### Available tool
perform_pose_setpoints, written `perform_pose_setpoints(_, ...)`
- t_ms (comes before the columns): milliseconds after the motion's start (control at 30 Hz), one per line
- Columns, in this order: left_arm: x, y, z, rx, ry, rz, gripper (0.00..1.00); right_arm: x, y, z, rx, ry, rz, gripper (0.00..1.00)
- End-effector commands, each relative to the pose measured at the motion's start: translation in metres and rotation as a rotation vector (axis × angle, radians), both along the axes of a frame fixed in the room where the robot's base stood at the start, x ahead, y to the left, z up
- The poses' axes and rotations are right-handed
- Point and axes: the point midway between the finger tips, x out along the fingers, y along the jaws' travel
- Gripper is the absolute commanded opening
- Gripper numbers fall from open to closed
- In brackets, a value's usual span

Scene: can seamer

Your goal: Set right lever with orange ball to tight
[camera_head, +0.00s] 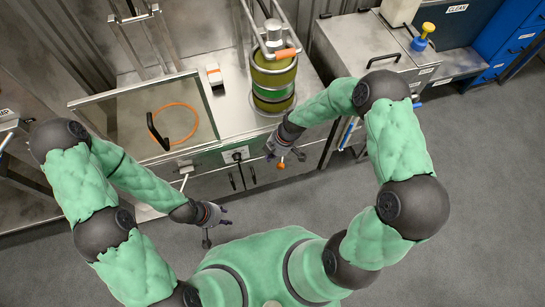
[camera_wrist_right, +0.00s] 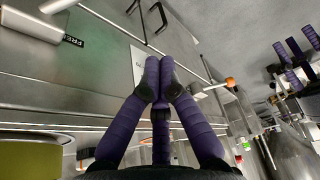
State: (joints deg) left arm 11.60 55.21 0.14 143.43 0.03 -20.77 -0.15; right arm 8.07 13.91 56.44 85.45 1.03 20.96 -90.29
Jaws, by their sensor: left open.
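The lever with the orange ball shows at the front of the steel cabinet; its orange ball (camera_head: 281,165) is just below my right gripper (camera_head: 285,152) in the head view. In the right wrist view the orange ball (camera_wrist_right: 230,82) sits on a short rod, right of the fingers and apart from them. My right gripper (camera_wrist_right: 159,62) has its purple fingertips together with nothing seen between them. Its fingers partly cover a white label (camera_wrist_right: 138,66), whose text I cannot read. My left gripper (camera_head: 218,215) is open and empty, in front of the cabinet at left.
A machine with a yellow-green cylinder (camera_head: 272,82) and orange handle (camera_head: 287,53) stands on the counter. An orange ring (camera_head: 174,126) lies left, near a small white-orange item (camera_head: 214,75). The floor (camera_head: 450,160) at right is clear.

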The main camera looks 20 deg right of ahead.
Motion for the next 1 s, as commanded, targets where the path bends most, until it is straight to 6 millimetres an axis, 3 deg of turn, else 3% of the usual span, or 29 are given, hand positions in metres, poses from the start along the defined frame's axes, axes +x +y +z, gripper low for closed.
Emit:
perform_pose_setpoints(100,0.000,0.000,-0.011,0.000,0.000,0.000,0.41,0.000,0.008,-0.026,0.001,0.005,0.002,0.00)
perform_pose_setpoints(400,0.000,0.000,-0.031,0.000,0.000,0.000,0.41,0.003,0.027,-0.077,0.000,0.002,0.002,0.00)
perform_pose_setpoints(700,0.000,0.000,-0.040,0.000,0.000,0.000,0.41,-0.002,-0.008,-0.081,-0.001,0.002,-0.002,0.00)
perform_pose_setpoints(1000,0.000,0.000,-0.040,0.000,0.000,0.000,0.41,-0.003,-0.013,-0.080,0.000,0.001,0.000,0.00)
